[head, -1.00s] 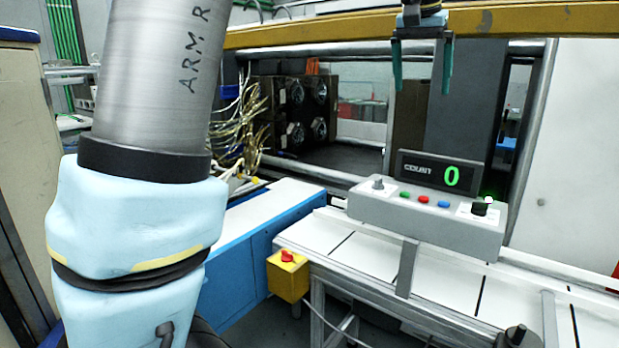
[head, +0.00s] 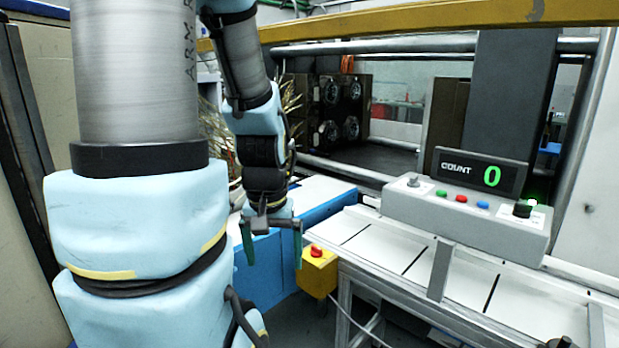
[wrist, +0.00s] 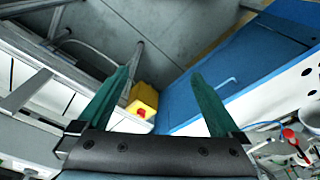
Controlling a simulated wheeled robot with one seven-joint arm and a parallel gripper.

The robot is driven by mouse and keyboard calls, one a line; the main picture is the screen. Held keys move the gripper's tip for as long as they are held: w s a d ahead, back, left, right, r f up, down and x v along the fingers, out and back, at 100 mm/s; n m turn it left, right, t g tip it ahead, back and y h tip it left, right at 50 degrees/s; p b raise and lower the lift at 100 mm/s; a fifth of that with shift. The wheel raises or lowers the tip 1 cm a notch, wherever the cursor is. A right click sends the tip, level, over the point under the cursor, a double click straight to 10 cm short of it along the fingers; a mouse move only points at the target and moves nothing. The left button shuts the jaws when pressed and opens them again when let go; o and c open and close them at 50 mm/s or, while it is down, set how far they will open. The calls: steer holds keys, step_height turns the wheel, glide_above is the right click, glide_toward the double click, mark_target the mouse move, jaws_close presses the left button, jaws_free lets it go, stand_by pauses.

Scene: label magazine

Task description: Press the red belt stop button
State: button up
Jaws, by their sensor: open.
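A red button (head: 316,250) sits on top of a yellow box (head: 318,280) mounted at the left end of the white belt table. In the wrist view, the red button (wrist: 142,113) shows on the yellow box (wrist: 147,93), between my fingers and close to the left one. My gripper (head: 273,260) is open and empty, its green fingers pointing down, just left of the yellow box in the head view. A smaller red button (head: 461,199) is in a row on the grey control panel (head: 410,206), well to the right of my gripper.
The panel also carries a green button (head: 441,193), a blue button (head: 482,206), knobs and a display (head: 480,172) reading COUNT 0. A blue-sided bench (head: 345,209) stands behind my gripper. The belt table (head: 375,243) runs right from the yellow box.

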jaws_close()
stand_by(0.8)
stand_by(1.0)
